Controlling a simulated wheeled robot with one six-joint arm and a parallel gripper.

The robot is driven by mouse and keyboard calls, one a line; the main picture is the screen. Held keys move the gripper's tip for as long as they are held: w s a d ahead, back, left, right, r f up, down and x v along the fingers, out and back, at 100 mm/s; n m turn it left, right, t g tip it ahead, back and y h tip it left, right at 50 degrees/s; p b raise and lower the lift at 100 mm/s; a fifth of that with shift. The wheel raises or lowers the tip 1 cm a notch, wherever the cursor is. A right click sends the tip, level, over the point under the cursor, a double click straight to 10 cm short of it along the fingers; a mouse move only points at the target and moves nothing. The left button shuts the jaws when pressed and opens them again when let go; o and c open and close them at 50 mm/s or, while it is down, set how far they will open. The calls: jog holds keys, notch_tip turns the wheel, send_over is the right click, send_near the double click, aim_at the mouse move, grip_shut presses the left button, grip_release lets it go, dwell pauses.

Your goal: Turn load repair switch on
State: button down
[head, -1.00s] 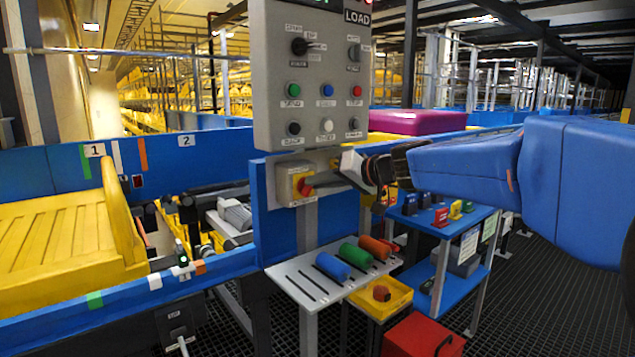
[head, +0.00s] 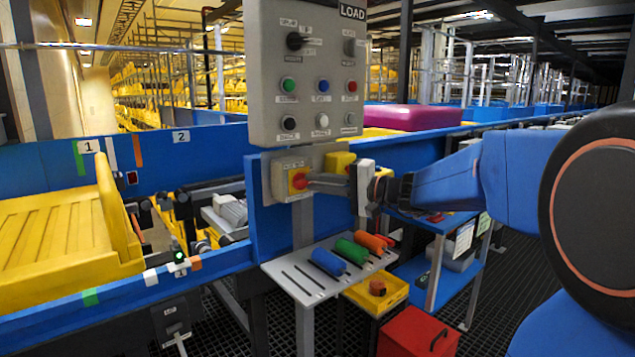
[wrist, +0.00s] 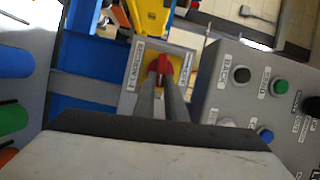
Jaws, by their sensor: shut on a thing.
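The load repair switch is a red knob (head: 298,181) on a yellow plate, on a grey box (head: 278,184) below the LOAD control panel. My gripper (head: 310,181) reaches it from the right, with its slim fingers level and shut on the knob. In the wrist view, the red knob (wrist: 160,66) sits between the fingertips (wrist: 162,82) on its yellow plate (wrist: 178,64). The fingers hide part of the knob and plate. The label beside the knob is too small to read surely.
The grey LOAD panel (head: 305,105) with several buttons hangs just above. A yellow box (head: 338,162) is beside the switch. A shelf (head: 290,285) with blue, green and orange cylinders is below, with a red box (head: 415,335) lower right. A conveyor with a yellow tray (head: 60,235) is left.

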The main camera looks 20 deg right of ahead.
jog(key=shift+f+m, duration=0.15)
jog(key=shift+m, duration=0.45)
jog(key=c, duration=1.8)
grip_release()
jog(key=shift+d, duration=0.15)
jog(key=v, duration=1.7)
jog(key=shift+s+f, duration=0.15)
jog(key=shift+f, duration=0.25)
